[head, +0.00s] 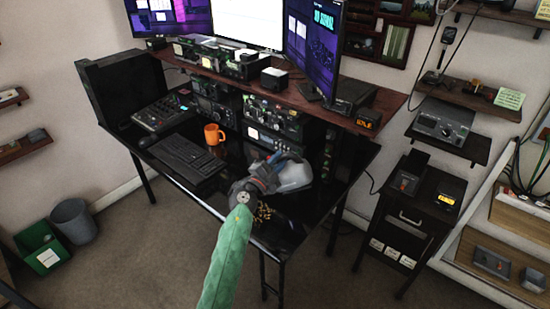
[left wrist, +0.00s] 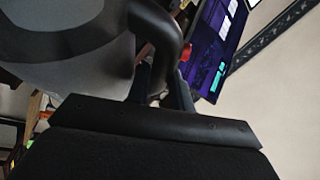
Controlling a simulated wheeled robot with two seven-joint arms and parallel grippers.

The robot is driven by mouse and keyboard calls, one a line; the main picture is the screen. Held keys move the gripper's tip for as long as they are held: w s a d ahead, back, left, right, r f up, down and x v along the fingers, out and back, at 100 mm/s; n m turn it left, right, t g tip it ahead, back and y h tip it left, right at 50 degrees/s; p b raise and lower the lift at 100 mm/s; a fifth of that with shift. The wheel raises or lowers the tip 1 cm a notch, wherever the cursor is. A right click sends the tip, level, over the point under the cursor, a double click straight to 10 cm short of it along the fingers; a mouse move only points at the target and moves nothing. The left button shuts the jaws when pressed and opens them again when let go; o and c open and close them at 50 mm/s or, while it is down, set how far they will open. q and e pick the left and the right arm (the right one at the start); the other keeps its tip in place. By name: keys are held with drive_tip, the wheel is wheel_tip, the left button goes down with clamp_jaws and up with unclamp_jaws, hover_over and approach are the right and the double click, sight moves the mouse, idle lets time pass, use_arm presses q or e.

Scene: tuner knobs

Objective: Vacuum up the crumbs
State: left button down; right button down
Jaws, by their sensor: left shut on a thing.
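A grey hand-held vacuum (head: 295,176) is over the front right part of the black desk. My left gripper (head: 262,177) is shut on its handle. In the left wrist view, the two fingers (left wrist: 160,92) close around the dark curved handle, and the vacuum's grey body (left wrist: 65,65) fills the upper left. Yellowish crumbs (head: 263,213) lie on the desk just in front of the vacuum, partly beside my green-sleeved arm. Whether the nozzle touches the desk is hidden. My right gripper is not in view.
An orange mug (head: 214,134) and a black keyboard (head: 184,158) stand left of the vacuum. Radio units (head: 272,122) line the back under a raised wooden shelf (head: 290,92) with monitors. The desk's front edge is close to the crumbs.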

sight(293, 176)
use_arm(q)
drive_tip(key=shift+s+d+r+p, duration=0.1)
drive_tip(key=shift+s+d+p, duration=0.25)
drive_tip(key=shift+s+d, duration=0.25)
drive_tip(key=shift+s+d+p, duration=0.3)
drive_tip(key=shift+s+d, duration=0.05)
drive_tip(key=shift+d, duration=0.3)
drive_tip(key=shift+s+d+r+p, duration=0.1)
drive_tip(key=shift+s+d+p, duration=0.75)
drive_tip(key=shift+d, duration=0.35)
drive_tip(key=shift+s+d+p, duration=0.3)
drive_tip(key=shift+s+d, duration=0.55)
drive_tip(key=shift+d, duration=0.15)
drive_tip(key=shift+s+d+p, duration=0.4)
drive_tip(key=shift+s+d, duration=0.45)
drive_tip(key=shift+d, duration=0.25)
drive_tip(key=shift+s+d+p, duration=0.4)
drive_tip(key=shift+s+d, duration=0.45)
drive_tip(key=shift+d, duration=0.25)
